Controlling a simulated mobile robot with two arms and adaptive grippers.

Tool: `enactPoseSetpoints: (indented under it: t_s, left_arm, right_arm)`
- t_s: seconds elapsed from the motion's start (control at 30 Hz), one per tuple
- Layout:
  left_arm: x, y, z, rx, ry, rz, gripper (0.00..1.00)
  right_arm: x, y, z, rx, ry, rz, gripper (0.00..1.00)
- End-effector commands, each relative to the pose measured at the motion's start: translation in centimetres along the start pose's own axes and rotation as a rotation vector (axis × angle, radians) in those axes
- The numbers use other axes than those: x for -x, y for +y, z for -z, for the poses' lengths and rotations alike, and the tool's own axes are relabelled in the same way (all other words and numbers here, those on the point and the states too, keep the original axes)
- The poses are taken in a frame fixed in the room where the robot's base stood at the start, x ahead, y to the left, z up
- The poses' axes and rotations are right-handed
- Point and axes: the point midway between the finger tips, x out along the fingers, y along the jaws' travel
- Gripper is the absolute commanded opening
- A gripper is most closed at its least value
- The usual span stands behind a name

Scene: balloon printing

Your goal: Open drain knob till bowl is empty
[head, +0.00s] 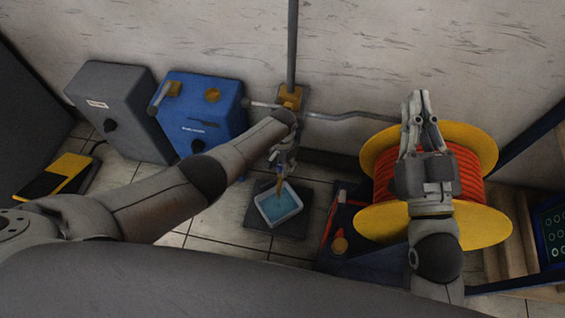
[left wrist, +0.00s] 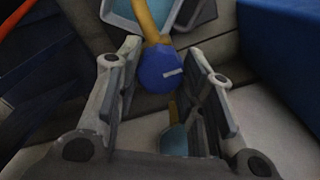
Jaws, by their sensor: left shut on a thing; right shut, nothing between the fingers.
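A pale square bowl (head: 278,205) with blue liquid in it sits on a dark square base on the floor, below the wall pipe. A yellow spout (head: 279,186) points down into it. The blue drain knob (left wrist: 158,72) on a yellow pipe (left wrist: 149,22) is between the fingers of my left gripper (left wrist: 163,52), which is shut on it. In the head view my left gripper (head: 284,153) is just above the bowl, and the knob is hidden there. My right gripper (head: 415,112) is shut and empty, in front of the orange spool.
A yellow-ended spool of orange hose (head: 487,228) stands at right. A blue box (head: 200,115) and a grey box (head: 112,92) stand by the wall at left. A vertical pipe (head: 292,45) runs up the wall. A red and dark unit (head: 338,232) stands right of the bowl.

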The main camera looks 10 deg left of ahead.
Motion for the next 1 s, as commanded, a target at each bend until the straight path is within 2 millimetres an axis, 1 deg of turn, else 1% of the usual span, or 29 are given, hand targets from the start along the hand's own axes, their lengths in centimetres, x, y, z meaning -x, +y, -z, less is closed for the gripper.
enactPoseSetpoints:
  t_s: [0.4, 0.43, 0.57, 0.6, 1.0]
  left_arm:
    - [0.03, 0.08, 0.09, 0.005, 0.002, -0.001, 0.12]
    - [0.03, 0.09, 0.09, 0.005, 0.002, -0.001, 0.4]
    - [0.03, 0.06, 0.08, 0.005, 0.002, -0.001, 0.56]
    - [0.03, 0.06, 0.08, 0.005, 0.001, -0.001, 0.58]
    - [0.26, -0.02, 0.08, 0.005, 0.002, 0.0, 0.58]
  right_arm:
    - [0.01, 0.04, -0.12, 0.001, -0.006, -0.001, 0.0]
    - [0.01, 0.04, -0.12, 0.001, -0.006, -0.001, 0.0]
    - [0.01, 0.05, -0.11, 0.001, -0.006, -0.001, 0.0]
    - [0.01, 0.05, -0.1, 0.001, -0.006, -0.001, 0.0]
    - [0.0, -0.04, -0.09, 0.0, -0.004, 0.001, 0.0]
